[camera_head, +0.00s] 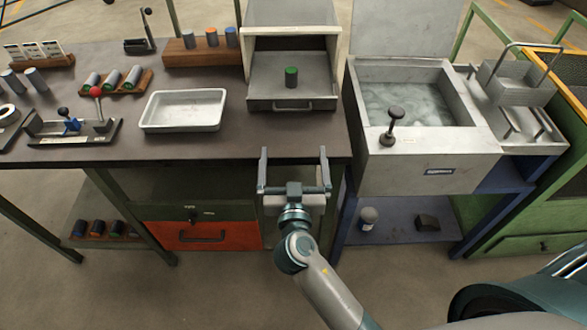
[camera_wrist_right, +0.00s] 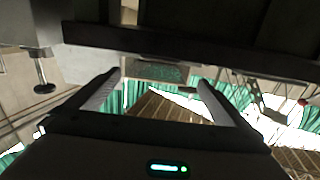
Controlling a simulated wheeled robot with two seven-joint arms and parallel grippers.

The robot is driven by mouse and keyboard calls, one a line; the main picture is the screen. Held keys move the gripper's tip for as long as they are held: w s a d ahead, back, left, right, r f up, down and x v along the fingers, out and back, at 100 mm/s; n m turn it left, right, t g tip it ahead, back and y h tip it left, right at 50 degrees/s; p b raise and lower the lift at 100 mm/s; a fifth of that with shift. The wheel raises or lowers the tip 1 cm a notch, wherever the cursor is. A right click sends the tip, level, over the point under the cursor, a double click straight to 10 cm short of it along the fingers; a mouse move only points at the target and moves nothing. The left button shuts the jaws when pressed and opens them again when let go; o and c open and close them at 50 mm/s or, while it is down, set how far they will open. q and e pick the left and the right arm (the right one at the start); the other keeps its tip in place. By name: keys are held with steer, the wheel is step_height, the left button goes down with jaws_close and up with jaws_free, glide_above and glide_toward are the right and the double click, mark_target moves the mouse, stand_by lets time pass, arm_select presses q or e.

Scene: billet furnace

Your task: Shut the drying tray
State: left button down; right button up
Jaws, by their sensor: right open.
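The grey drying tray (camera_head: 263,82) sticks out of the front of a pale box-shaped cabinet (camera_head: 249,50) on the dark workbench. It has a bar handle (camera_head: 291,106) on its front. My left gripper is not seen.
A white shallow pan (camera_head: 184,110) lies left of the tray. A lever clamp fixture (camera_head: 72,127) stands farther left. A quench tank (camera_head: 425,130) with a black-knobbed lever (camera_head: 391,122) is close on the right. The bench strip before the tray is clear.

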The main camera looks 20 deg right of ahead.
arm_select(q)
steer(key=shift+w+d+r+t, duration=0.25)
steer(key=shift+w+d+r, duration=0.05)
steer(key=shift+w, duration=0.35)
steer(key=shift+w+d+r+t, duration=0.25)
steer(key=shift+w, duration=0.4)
arm_select(e)
steer(key=shift+v, duration=1.2)
